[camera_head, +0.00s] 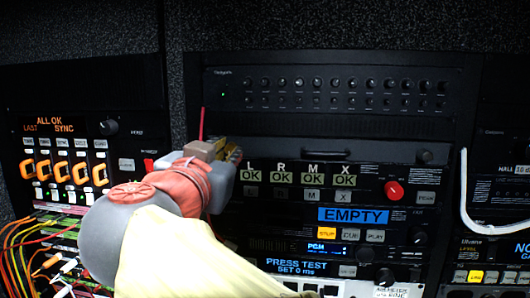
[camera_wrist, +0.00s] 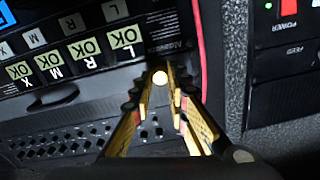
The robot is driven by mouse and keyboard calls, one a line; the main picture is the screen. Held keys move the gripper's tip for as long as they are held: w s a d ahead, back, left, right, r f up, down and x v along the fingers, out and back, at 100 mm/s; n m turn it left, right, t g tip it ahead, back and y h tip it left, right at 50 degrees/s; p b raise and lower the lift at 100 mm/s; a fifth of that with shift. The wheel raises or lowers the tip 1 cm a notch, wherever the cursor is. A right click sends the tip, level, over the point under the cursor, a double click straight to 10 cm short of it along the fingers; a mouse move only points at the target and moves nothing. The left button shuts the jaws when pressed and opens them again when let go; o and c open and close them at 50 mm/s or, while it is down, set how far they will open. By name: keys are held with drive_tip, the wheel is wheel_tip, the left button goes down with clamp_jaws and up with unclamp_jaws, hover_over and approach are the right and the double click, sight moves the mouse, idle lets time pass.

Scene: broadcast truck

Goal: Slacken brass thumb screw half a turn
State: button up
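My gripper (camera_wrist: 162,76) points at the left side of the dark drawer panel, with yellow and black fingers. A pale, bright round knob, which looks like the brass thumb screw (camera_wrist: 160,77), shows between the fingertips in the wrist view. The fingertips flank it closely on both sides; I cannot tell whether they touch or grip it. In the head view my gripper (camera_head: 232,154) covers that side of the panel and hides the screw. A dark round knob (camera_head: 425,156) shows at the panel's right end.
A drawer handle (camera_head: 326,152) lies right of my gripper, and a row of small knobs (camera_head: 326,83) runs above. OK keys (camera_head: 282,177) and a red knob (camera_head: 393,191) sit below. A red cable (camera_wrist: 199,45) hangs close beside the fingers. Orange cables (camera_head: 12,240) bunch at lower left.

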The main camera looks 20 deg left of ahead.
clamp_jaws()
drive_tip(key=shift+n+b, duration=0.3)
drive_tip(key=shift+b, duration=0.2)
